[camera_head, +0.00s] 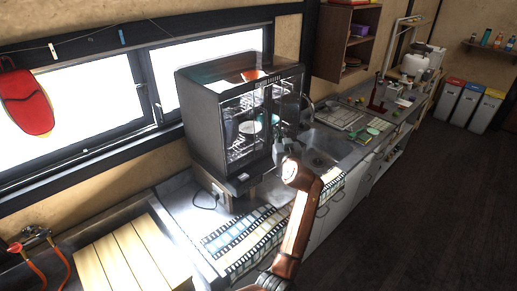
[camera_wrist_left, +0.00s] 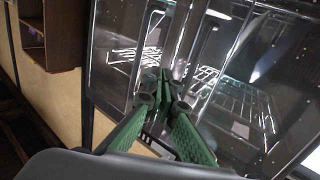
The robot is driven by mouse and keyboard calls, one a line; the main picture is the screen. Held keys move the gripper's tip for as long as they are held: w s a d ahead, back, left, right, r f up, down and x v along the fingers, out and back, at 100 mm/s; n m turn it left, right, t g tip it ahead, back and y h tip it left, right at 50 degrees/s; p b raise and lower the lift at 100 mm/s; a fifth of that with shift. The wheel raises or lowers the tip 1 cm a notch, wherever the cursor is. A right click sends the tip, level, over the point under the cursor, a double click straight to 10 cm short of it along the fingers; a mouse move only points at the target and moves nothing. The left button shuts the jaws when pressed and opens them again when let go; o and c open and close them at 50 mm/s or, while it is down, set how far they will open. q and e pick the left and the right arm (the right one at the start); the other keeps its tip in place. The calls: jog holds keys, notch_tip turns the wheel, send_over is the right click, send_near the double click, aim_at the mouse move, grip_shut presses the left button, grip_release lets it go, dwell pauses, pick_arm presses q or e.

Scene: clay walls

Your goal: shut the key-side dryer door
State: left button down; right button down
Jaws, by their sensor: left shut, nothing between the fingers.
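The dish dryer (camera_head: 213,120) is a dark, boxy cabinet with glass front doors, standing on the counter by the window. Wire racks and a pale dish show behind the glass. In the wrist view, a glass panel (camera_wrist_left: 250,95) with wire racks behind it fills the right side. My right gripper is not in view.
A sink (camera_head: 322,150) and a dish rack (camera_head: 340,117) lie right of the dryer. A patterned mat (camera_head: 240,240) lies on the counter in front. An open wall shelf (camera_head: 345,45) hangs above. The dark floor (camera_head: 430,200) at right is clear.

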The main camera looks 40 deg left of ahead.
pick_arm(q)
jog(key=w+d+b, duration=0.1)
jog(key=d, duration=1)
jog(key=shift+w+d+b, duration=0.15)
jog(key=shift+d+b, duration=0.2)
jog(key=shift+b, duration=0.05)
